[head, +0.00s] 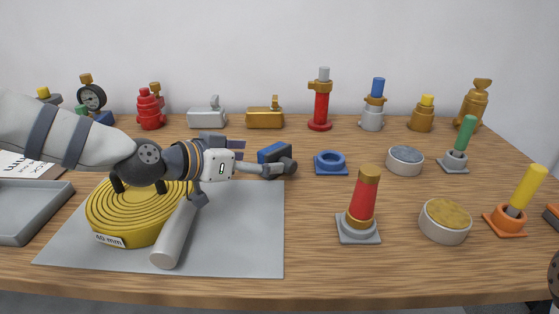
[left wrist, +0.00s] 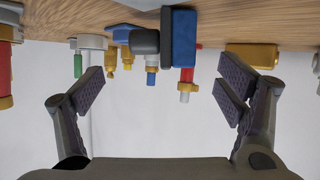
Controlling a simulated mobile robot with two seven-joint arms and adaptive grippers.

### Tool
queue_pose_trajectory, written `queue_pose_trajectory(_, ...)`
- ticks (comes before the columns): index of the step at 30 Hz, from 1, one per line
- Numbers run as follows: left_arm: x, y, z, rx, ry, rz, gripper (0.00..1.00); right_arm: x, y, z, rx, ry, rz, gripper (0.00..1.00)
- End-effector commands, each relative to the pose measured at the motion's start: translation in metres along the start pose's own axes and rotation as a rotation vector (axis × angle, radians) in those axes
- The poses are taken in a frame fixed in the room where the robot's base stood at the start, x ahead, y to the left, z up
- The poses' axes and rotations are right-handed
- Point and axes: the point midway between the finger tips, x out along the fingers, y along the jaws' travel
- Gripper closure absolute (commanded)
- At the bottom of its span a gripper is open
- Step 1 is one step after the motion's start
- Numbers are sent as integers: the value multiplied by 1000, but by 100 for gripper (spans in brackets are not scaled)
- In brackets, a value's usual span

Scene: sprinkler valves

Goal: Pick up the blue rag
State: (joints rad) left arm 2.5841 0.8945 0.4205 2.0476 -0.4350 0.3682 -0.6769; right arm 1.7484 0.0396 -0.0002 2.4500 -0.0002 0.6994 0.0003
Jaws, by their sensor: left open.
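My right gripper does not show; only a dark part of mine is at the right edge.
A yellow hose coil (head: 125,222) and a grey cylinder (head: 175,236) are on the mat (head: 245,240). Several valves line the back.

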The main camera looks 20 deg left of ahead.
Motion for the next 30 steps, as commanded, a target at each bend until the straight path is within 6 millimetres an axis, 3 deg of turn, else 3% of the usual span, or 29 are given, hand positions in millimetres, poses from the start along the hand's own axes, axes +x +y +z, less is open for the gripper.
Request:
queue_pose_trajectory(1,6,0,8,-2,-5,1,13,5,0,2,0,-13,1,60)
queue_pose_trajectory(7,20,0,3,2,-1,1,13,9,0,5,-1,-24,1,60)
queue_pose_trajectory(15,72,0,5,0,-3,0,13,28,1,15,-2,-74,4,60)
queue_pose_trajectory(23,75,1,-1,2,4,1,13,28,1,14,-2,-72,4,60)
queue_pose_trajectory(30,75,1,-1,2,4,0,65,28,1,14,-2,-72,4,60)
